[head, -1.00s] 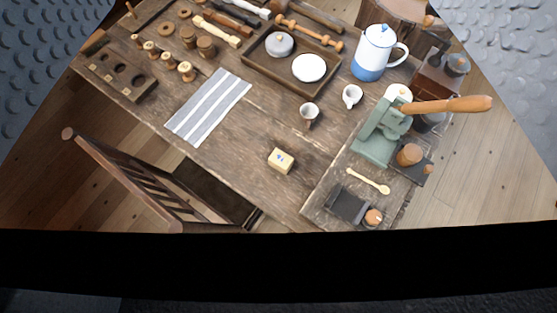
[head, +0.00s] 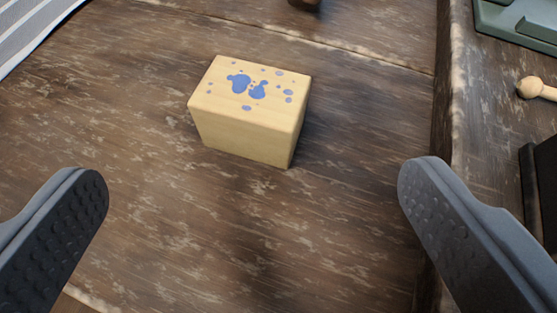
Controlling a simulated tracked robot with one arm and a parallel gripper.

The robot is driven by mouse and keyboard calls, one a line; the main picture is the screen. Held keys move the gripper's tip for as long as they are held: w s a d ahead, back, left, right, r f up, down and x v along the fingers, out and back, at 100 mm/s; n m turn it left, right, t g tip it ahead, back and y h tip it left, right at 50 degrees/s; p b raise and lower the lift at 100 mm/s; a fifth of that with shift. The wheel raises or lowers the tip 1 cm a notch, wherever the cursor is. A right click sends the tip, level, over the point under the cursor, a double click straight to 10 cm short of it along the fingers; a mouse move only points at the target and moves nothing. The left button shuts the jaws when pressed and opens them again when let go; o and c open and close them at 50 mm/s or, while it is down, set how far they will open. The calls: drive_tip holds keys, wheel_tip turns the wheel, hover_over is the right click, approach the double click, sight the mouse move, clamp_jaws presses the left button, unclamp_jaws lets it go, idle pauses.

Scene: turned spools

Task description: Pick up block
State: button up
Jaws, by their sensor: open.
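The block (head: 248,128) is pale yellow wood with blue paint splotches and dots on its top face. It sits upright on the worn brown wooden table (head: 150,220), a little above the middle of the head view. My gripper (head: 253,190) is open and empty. One dark, studded finger shows at the lower left and the other at the lower right. The block lies beyond the fingertips, between their lines, and neither finger touches it.
A grey and white striped cloth (head: 28,28) lies at the top left. A raised board edge runs down the right, with a green metal base (head: 520,22), a small wooden spoon end (head: 530,88) and a dark object (head: 545,180). The table around the block is clear.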

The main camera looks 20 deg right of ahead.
sight(252, 98)
drive_tip(key=b+x, duration=0.1)
drive_tip(key=x, duration=0.7)
drive_tip(key=shift+b+x, duration=1.05)
drive_tip(key=shift+x, duration=1.65)
drive_tip(key=shift+a, duration=0.15)
drive_tip(key=c, duration=1)
